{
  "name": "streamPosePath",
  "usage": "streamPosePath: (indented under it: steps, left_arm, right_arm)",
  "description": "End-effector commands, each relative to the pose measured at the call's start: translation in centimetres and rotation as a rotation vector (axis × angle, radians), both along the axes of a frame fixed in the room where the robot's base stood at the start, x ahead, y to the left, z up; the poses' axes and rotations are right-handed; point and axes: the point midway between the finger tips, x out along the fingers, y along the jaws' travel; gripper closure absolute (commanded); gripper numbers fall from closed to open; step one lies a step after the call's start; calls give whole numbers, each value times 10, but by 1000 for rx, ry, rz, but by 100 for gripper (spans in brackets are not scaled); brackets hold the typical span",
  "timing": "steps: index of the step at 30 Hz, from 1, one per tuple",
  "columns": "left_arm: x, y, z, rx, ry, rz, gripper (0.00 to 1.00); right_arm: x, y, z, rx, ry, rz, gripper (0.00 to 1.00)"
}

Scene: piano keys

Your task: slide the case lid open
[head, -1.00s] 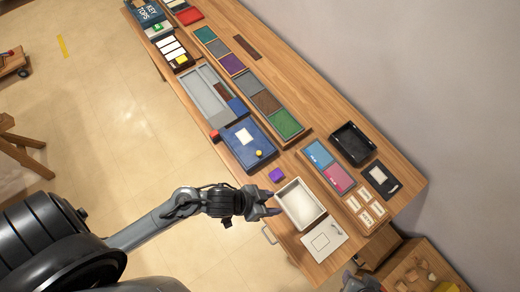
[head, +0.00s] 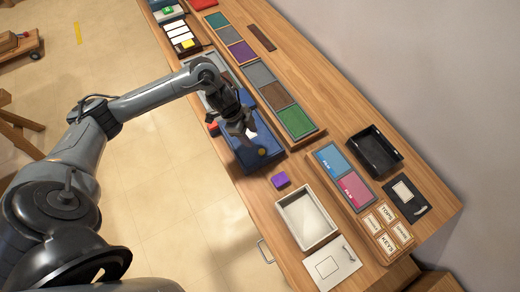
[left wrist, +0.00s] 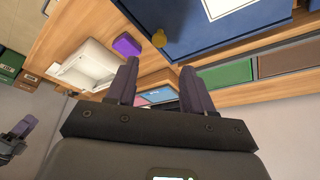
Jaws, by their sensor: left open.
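The knob shows beyond and between the fingertips, with no visible contact. The lid looks closed from what shows. My right gripper (left wrist: 22,128) appears small at the left wrist view's edge; its jaws are unclear.
A purple block (head: 280,180) and a white tray (head: 306,218) lie to the case's right. A red block (head: 212,128) sits by its left end. Coloured panels (head: 297,121) lie behind it. A black tray (head: 374,151) stands farther right.

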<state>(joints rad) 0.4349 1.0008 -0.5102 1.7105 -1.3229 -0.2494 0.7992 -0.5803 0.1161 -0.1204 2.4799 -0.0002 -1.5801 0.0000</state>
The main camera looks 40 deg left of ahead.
Motion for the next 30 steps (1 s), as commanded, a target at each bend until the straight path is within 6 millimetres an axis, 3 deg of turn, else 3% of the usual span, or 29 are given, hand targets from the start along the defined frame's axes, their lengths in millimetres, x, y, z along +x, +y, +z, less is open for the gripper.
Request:
streamPosePath:
  steps: [15, 21, 30]
  left_arm:
    - [13, -28, -73, -3, 3, -1, 48]
    - [16, -32, -87, -1, 2, -1, 48]
    - [17, -34, -90, 0, 0, -1, 48]
  right_arm:
    - [0, -2, -7, -7, -1, 5, 57]
    - [0, -2, -8, -7, 0, 4, 57]
    - [0, -1, -8, -5, 0, 4, 57]
